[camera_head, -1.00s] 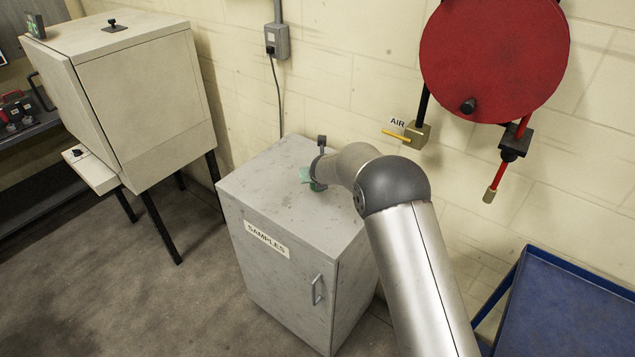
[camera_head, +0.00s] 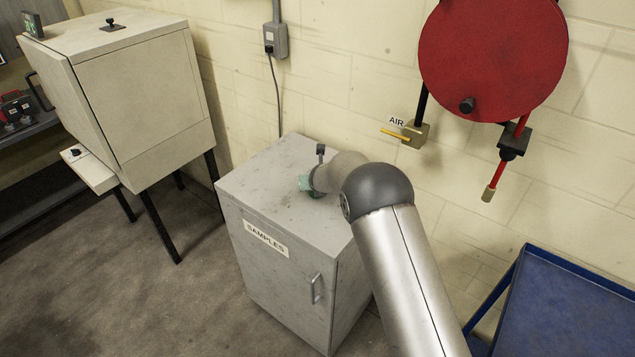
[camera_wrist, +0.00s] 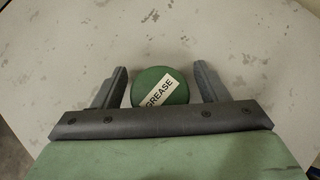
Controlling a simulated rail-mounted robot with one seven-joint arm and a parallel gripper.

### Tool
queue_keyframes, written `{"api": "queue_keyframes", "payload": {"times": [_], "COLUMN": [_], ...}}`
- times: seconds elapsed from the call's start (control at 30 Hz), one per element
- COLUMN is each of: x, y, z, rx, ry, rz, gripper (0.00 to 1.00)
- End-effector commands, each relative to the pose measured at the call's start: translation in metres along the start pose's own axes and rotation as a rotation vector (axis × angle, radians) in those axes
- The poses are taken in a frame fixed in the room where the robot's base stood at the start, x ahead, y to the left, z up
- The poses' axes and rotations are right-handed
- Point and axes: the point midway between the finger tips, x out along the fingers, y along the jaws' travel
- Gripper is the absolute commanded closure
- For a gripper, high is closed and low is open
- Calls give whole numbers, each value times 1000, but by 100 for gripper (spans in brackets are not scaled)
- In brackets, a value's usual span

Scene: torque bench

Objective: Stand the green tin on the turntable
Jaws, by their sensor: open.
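The green tin (camera_wrist: 152,80) has a round green lid with a white label reading GREASE. In the wrist view it sits on the grey cabinet top between the two dark fingers of my gripper (camera_wrist: 162,70). The fingers are open, with a gap on each side of the tin. I cannot tell how far down the fingers reach beside it. In the head view my gripper (camera_head: 305,184) is low over the samples cabinet, and the tin is hidden there. No turntable can be made out in these frames.
The grey samples cabinet (camera_head: 250,188) has a largely clear top and stands near the wall. A beige box-shaped unit (camera_head: 140,90) on dark legs is at the left. A red reel (camera_head: 492,55) hangs on the wall, with a blue tray-topped surface (camera_head: 575,310) at the lower right.

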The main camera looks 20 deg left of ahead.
Motion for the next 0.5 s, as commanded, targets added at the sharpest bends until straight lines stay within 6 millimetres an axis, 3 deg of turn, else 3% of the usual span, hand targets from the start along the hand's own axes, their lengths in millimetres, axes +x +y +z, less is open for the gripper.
{"api": "queue_keyframes", "payload": {"times": [0.17,0.5], "x": [-23,-93], "y": [0,0], "z": [1,0], "rx": [-2,0], "ry": [-3,-3], "rz": [0,0], "gripper": [33,33]}}
